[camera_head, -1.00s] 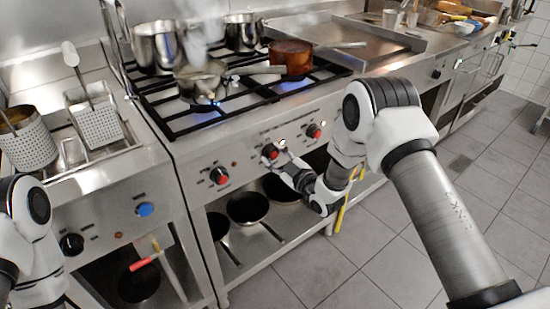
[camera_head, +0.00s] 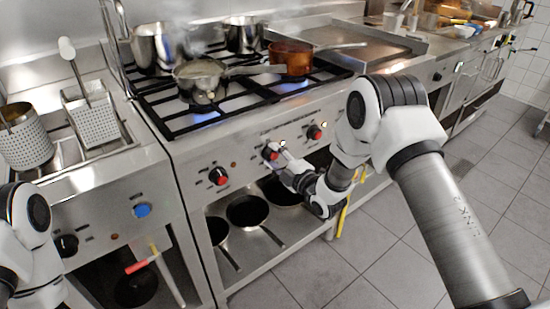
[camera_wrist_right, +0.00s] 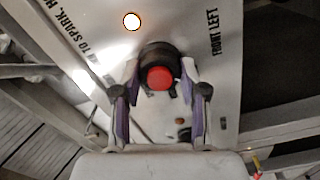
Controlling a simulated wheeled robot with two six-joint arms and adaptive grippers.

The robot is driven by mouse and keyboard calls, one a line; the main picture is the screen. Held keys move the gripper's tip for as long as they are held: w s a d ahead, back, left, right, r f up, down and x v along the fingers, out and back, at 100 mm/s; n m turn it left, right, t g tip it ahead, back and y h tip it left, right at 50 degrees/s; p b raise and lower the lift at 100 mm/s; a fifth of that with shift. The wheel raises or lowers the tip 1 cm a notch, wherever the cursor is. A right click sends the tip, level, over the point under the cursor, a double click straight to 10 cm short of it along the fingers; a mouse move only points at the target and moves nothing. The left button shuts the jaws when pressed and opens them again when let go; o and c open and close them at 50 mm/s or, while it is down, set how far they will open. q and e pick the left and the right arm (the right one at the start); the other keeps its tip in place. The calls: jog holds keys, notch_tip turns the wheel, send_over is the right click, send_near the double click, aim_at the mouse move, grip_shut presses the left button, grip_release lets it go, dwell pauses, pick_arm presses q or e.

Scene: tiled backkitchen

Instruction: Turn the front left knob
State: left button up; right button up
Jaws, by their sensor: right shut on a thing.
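The front left knob (camera_wrist_right: 160,78) is black with a red cap. In the right wrist view it sits between the fingers of my right gripper (camera_wrist_right: 160,105), which is shut on it, beside the printed words FRONT LEFT (camera_wrist_right: 215,34). That lettering runs up the picture, so the wrist is rolled relative to the panel. In the head view the knob (camera_head: 270,153) is the middle red-capped one on the stove front, with my right gripper (camera_head: 279,157) at it. The knob's pointer mark cannot be made out. My left arm shows at lower left; its gripper is out of view.
A lit lamp (camera_wrist_right: 131,21) is beside the knob. Other red-capped knobs (camera_head: 218,176) and (camera_head: 314,132) flank it. A saucepan (camera_head: 201,88) and a copper pan (camera_head: 291,60) stand on the burners, with blue flames showing. Black pans (camera_head: 247,211) lie on the shelf below.

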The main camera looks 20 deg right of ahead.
dwell(0.3)
jog(key=o, duration=1.1)
jog(key=shift+o, duration=0.2)
jog(key=v, duration=1.2)
